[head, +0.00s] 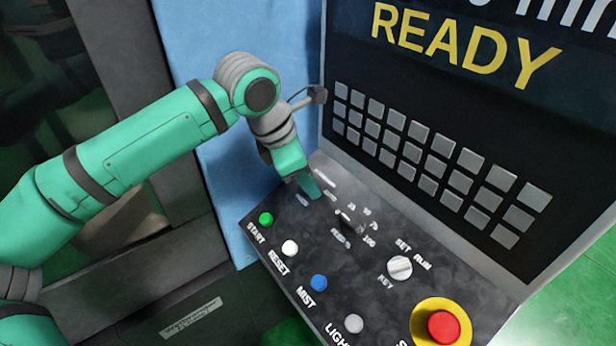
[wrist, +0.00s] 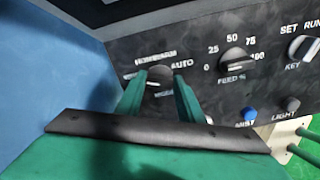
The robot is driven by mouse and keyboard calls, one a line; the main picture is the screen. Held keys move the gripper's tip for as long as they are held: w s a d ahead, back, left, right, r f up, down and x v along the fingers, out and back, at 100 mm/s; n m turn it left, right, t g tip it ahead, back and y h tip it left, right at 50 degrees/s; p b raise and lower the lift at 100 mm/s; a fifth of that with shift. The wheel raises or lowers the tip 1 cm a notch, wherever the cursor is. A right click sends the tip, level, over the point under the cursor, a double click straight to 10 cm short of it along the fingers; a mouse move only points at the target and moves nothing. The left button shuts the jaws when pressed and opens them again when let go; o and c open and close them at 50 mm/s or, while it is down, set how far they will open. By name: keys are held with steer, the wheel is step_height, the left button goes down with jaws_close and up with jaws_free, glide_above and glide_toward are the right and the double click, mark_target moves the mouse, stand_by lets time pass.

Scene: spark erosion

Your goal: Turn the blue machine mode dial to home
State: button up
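The mode dial (wrist: 159,74) is a dark round knob on the sloping dark panel in the wrist view. AUTO is printed to its upper right; the labels above and left of it are too blurred or covered to read. My gripper (wrist: 161,80) has its two green fingers apart, one on each side of the dial, with the tips at its edges. Whether they touch it, I cannot tell. In the head view my gripper (head: 309,187) points down at the panel's far left end and hides the dial. The dial's pointing direction is unclear.
The feed dial (wrist: 237,61) stands right of the mode dial, with the key switch (head: 399,268) beyond. Green start (head: 266,218), white reset (head: 290,248), blue mist (head: 319,282) buttons and a red stop button (head: 443,326) line the front. A keypad and READY screen (head: 460,45) rise behind.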

steer(key=shift+d+m, duration=0.15)
steer(key=shift+m, duration=0.25)
steer(key=m, duration=0.3)
steer(key=shift+s+d+m, duration=0.1)
steer(key=shift+s+m, duration=0.05)
steer(key=shift+m, duration=0.25)
steer(key=shift+s+f+m, duration=0.1)
steer(key=shift+s+m, duration=0.05)
steer(key=shift+m, duration=2.05)
steer(key=o, duration=1.1)
steer(key=shift+c, duration=0.2)
